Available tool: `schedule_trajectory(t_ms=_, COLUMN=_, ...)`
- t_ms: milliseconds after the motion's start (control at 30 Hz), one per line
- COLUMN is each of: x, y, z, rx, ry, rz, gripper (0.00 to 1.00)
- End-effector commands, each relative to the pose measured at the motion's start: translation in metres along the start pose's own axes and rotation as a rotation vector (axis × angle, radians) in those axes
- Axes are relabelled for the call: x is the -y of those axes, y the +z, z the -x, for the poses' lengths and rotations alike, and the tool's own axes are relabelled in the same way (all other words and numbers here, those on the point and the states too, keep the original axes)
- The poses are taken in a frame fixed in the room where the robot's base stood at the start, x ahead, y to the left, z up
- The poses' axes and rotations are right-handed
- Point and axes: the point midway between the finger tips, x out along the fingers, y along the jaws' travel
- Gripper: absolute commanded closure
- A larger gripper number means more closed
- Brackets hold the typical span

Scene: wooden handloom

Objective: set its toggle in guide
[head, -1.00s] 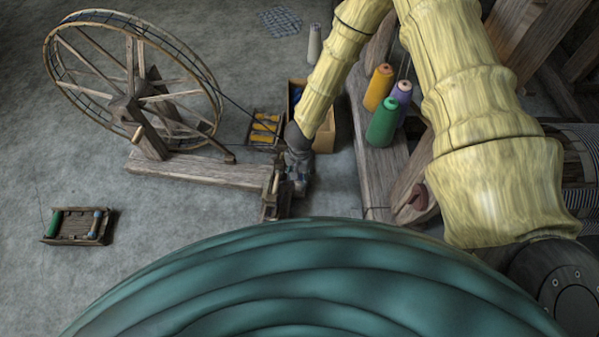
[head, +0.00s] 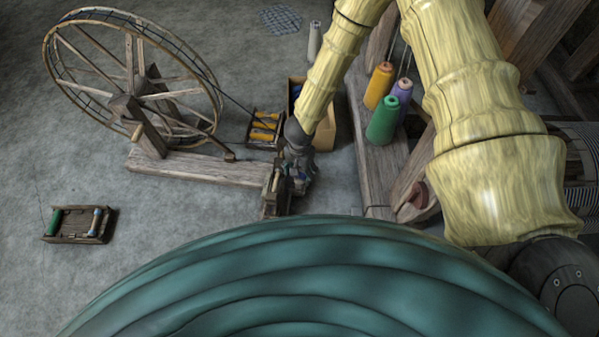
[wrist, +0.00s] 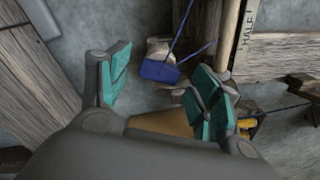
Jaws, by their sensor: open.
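My gripper (wrist: 162,88) is open, its two fingers with teal pads spread apart in the wrist view. A small dark blue piece (wrist: 158,71), possibly the toggle, shows between and beyond the fingers, with nothing gripped. Thin blue lines run up from it. A wooden upright (wrist: 229,28) stands to its right, beside a pale board marked "HALF" (wrist: 285,58); I cannot tell which part is the guide. In the head view my gripper (head: 299,168) hangs over the small wooden stand at the end of the spinning wheel's base (head: 195,170), hiding the details there.
The big spoked wheel (head: 130,101) stands at left. A tray of yellow spools (head: 263,128) and a cardboard box (head: 325,128) lie just behind my gripper. Yellow, purple and green thread cones (head: 383,121) stand on a beam at right. Open floor lies left, around a spool tray (head: 78,224).

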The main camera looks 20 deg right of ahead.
Motion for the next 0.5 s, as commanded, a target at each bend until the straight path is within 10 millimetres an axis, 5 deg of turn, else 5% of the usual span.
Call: schedule_trajectory(t_ms=500, x=0.000, y=-0.001, z=0.072, rx=-0.002, ry=-0.001, rz=0.001, gripper=0.36)
